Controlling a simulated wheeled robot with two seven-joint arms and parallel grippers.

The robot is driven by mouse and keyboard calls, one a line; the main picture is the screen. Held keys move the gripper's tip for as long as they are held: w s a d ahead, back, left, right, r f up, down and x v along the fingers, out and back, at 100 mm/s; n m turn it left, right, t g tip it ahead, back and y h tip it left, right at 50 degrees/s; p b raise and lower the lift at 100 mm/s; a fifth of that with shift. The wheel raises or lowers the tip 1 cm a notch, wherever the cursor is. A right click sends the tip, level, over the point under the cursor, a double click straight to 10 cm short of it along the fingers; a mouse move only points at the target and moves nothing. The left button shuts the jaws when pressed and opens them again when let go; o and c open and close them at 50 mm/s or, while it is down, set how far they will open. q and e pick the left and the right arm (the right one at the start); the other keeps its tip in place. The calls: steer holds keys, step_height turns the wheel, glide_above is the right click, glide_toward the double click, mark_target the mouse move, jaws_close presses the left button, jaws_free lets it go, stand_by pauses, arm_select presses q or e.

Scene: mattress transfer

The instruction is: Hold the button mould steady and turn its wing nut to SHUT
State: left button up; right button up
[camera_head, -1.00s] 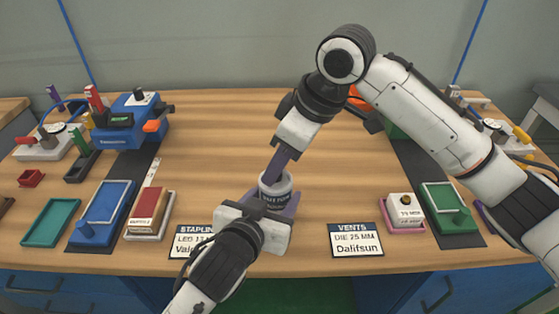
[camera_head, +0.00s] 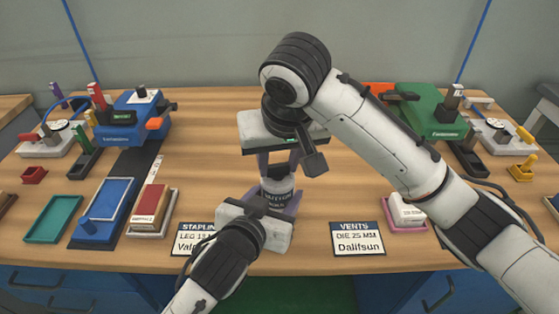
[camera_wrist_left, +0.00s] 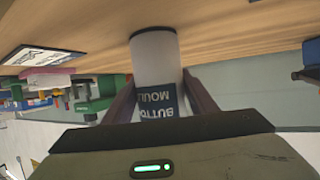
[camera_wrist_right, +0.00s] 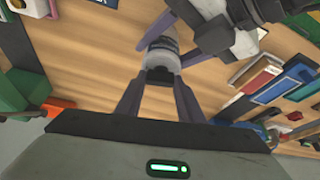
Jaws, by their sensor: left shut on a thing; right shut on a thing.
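The button mould (camera_head: 277,187) is a pale upright cylinder with a dark label, standing near the table's front middle. In the left wrist view the mould (camera_wrist_left: 156,58) shows lettering upside down between purple fingers. My left gripper (camera_head: 268,202) is shut around its body from the front. The dark wing nut (camera_head: 280,172) is on top. My right gripper (camera_head: 279,168) points down from above, shut on the wing nut, with one finger on each side. In the right wrist view the wing nut (camera_wrist_right: 159,75) sits between the fingertips. I cannot read any SHUT mark.
Two signs, STAPLING (camera_head: 194,239) and VENTS (camera_head: 358,239), lie at the front edge on either side. Blue trays (camera_head: 103,208) and a red-brown block (camera_head: 150,203) are at left. A pink tray (camera_head: 391,222) and a green machine (camera_head: 432,110) are at right. The back middle is clear.

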arm_select(q)
steer(key=shift+d+r, duration=0.1)
steer(key=shift+r, duration=0.05)
arm_select(e)
steer(key=shift+m+h, duration=0.3)
steer(key=shift+m, duration=0.6)
steer(key=o, duration=1.1)
steer(key=shift+c, duration=0.2)
steer(key=v, duration=1.2)
steer(key=shift+a, duration=0.1)
arm_select(q)
steer(key=o, duration=1.7)
steer(key=shift+c, duration=0.2)
